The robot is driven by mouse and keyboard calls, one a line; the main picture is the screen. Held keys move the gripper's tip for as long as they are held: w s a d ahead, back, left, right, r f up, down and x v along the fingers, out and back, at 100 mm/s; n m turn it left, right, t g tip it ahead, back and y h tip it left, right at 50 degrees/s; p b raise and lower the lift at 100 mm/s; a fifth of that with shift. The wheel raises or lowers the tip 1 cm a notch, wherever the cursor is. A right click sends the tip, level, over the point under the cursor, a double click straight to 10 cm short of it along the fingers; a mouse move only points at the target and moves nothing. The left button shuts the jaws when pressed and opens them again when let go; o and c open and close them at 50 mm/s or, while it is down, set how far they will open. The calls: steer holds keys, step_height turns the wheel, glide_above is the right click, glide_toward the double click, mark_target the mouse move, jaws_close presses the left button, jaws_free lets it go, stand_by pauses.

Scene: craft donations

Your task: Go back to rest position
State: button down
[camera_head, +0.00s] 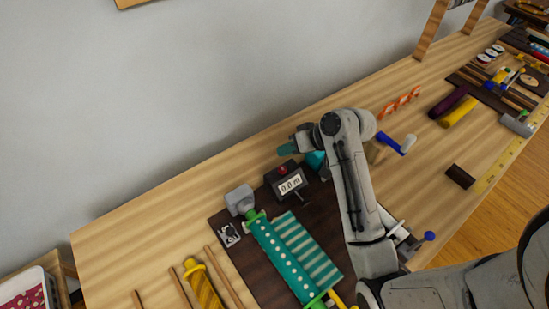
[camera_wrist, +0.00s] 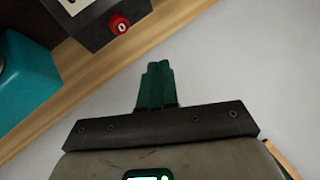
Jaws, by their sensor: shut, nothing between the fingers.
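My gripper (camera_head: 287,149) is in the head view near the back edge of the wooden table (camera_head: 150,225), close to the wall. It is raised behind a dark box with a display and a red button (camera_head: 290,183). In the wrist view, my gripper's green fingers (camera_wrist: 157,70) are together with nothing between them. The red button (camera_wrist: 119,24) on the dark box shows at the upper left there. My forearm hides part of the table's middle in the head view.
A dark mat (camera_head: 265,276) holds a teal dotted roll (camera_head: 280,262) and a striped teal piece (camera_head: 308,248). Yellow and purple rolls (camera_head: 452,101) lie to the right. A teal object (camera_wrist: 25,70) shows in the wrist view. The table's back left is clear.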

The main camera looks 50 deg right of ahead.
steer(key=shift+n+g, duration=0.4)
steer(key=shift+g, duration=0.4)
steer(key=s+a+f, duration=0.1)
steer(key=a+f+b, duration=0.1)
steer(key=a+f, duration=0.1)
steer(key=s+a+f, duration=0.1)
steer(key=shift+s+a+f, duration=0.2)
steer(key=shift+s+a, duration=0.1)
steer(key=shift+a, duration=0.05)
steer(key=s+a+f+g+b, duration=0.1)
steer(key=s+a+f, duration=0.1)
steer(key=s+a, duration=0.1)
steer(key=s+a+f+n+g+b, duration=0.1)
steer(key=s+a+f, duration=0.2)
steer(key=shift+s+f+g+h, duration=0.15)
steer(key=shift+g+h, duration=0.25)
steer(key=s+a+f+g, duration=0.1)
steer(key=s, duration=0.2)
steer(key=s+a+n+g+h+b, duration=0.1)
steer(key=s, duration=0.2)
steer(key=s+a+f+n+g+h+b, duration=0.1)
steer(key=s, duration=0.2)
steer(key=shift+s+f, duration=0.35)
steer(key=shift+s, duration=0.05)
steer(key=shift+s+h, duration=0.3)
steer(key=shift+s, duration=0.1)
